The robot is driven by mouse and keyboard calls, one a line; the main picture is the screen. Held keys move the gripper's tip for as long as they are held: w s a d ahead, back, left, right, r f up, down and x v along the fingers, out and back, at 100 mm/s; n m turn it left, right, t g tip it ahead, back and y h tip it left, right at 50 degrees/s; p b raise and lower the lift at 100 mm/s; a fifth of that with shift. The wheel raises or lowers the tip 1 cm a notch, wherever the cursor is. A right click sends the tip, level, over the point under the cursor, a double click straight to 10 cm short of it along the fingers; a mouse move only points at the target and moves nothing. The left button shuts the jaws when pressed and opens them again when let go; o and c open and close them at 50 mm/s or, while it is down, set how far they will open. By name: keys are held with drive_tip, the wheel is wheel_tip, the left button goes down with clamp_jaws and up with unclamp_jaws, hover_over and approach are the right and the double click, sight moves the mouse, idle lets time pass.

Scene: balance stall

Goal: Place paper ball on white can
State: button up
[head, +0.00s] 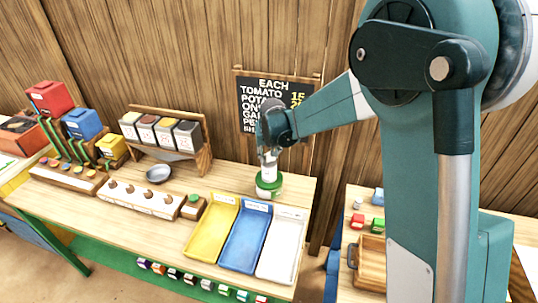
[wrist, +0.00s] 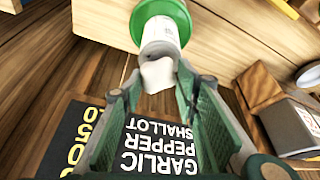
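A white can with green bands (wrist: 158,27) stands upright at the back of the wooden table; it also shows in the head view (head: 268,188). The paper ball (wrist: 157,76), white and crumpled, is at the can's top end, between my fingertips. It seems to touch the can, but I cannot tell whether it rests on it. My gripper (head: 268,157) points down just above the can; its two green-lined fingers flank the ball in the wrist view (wrist: 158,72). The gap is about the ball's width. I cannot tell whether the fingers press on it.
Yellow (head: 212,228), blue (head: 245,238) and white (head: 281,245) trays lie in front of the can. A price board (head: 272,95) hangs on the wall behind. A rack of small boxes (head: 160,135) and a grey bowl (head: 158,174) are to the left.

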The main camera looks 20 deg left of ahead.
drive_tip(key=shift+f, duration=0.35)
drive_tip(key=o, duration=0.6)
drive_tip(key=shift+o, duration=0.2)
drive_tip(key=shift+r, duration=0.3)
drive_tip(key=v, duration=1.1)
drive_tip(key=shift+s+r, duration=0.2)
drive_tip(key=shift+r, duration=0.15)
drive_tip(key=shift+d, duration=0.1)
idle(0.3)
